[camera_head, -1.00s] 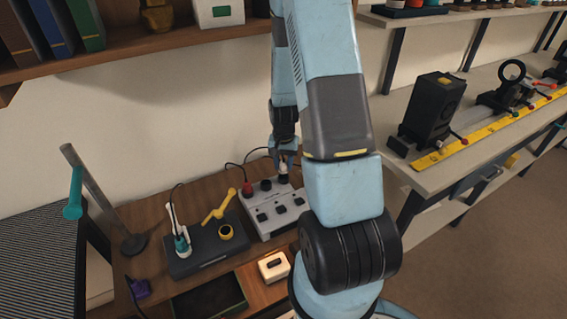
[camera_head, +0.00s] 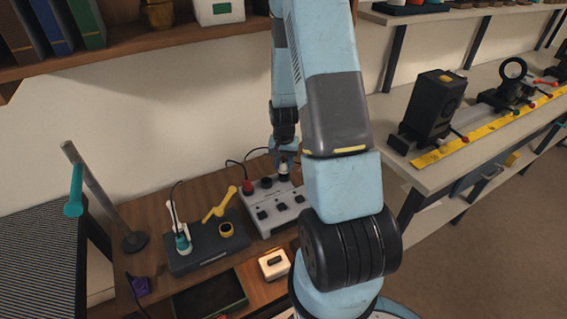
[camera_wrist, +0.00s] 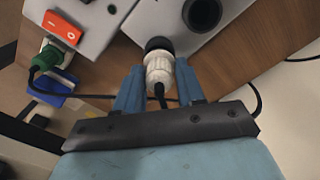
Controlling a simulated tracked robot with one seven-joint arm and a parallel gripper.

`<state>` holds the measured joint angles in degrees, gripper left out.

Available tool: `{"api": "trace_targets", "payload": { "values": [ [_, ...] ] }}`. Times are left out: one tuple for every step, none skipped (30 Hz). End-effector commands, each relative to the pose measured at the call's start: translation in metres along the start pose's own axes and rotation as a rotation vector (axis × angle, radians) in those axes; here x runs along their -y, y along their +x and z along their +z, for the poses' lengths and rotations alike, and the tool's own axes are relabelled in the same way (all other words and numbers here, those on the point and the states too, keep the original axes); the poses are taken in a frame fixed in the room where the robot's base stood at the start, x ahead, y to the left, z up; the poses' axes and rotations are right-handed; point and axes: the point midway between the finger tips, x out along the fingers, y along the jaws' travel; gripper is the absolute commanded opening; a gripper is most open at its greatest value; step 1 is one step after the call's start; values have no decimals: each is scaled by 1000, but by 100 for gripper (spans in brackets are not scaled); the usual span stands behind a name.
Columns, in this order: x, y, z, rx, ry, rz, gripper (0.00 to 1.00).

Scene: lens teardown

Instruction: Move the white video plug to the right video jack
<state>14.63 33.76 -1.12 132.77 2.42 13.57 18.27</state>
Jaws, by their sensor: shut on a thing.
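The white video plug (camera_wrist: 160,74) is between the two blue fingers of my gripper (camera_wrist: 158,88), which is shut on it. Its nose is at a black round jack (camera_wrist: 158,44) near the edge of the grey jack box. I cannot tell how deep it sits. In the head view my gripper (camera_head: 285,155) holds the white plug (camera_head: 284,168) at the right jack of the grey box (camera_head: 279,214). The middle black jack (camera_head: 266,183) is empty; it also shows in the wrist view (camera_wrist: 200,14). A red plug (camera_head: 247,188) is at the left jack.
A dark stand (camera_head: 204,250) with a yellow tool (camera_head: 220,204) is left of the box. A white switch box (camera_head: 274,264) is in front. Black cables run behind the jacks. An orange rocker switch (camera_wrist: 64,26) and a green plug (camera_wrist: 60,55) show in the wrist view.

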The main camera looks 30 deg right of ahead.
Motion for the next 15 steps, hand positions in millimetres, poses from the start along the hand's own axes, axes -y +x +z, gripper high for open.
{"api": "trace_targets", "payload": {
  "values": [
    [0, 1, 0, 0, 0, 0, 2],
    [0, 1, 0, 0, 0, 0, 2],
    [0, 2, 0, 0, 0, 0, 2],
    [0, 2, 0, 0, 0, 0, 2],
    [0, 2, 0, 0, 0, 0, 2],
    [0, 3, 0, 0, 0, 0, 2],
    [0, 3, 0, 0, 0, 0, 2],
    [0, 4, 0, 0, 0, 0, 2],
    [0, 4, 0, 0, 0, 0, 2],
    [0, 4, 0, 0, 0, 0, 2],
    [0, 5, 0, 0, 0, 0, 2],
    [0, 5, 0, 0, 0, 0, 2],
    [0, 6, 0, 0, 0, 0, 2],
    [0, 6, 0, 0, 0, 0, 2],
    [0, 6, 0, 0, 0, 0, 2]
  ]
}}
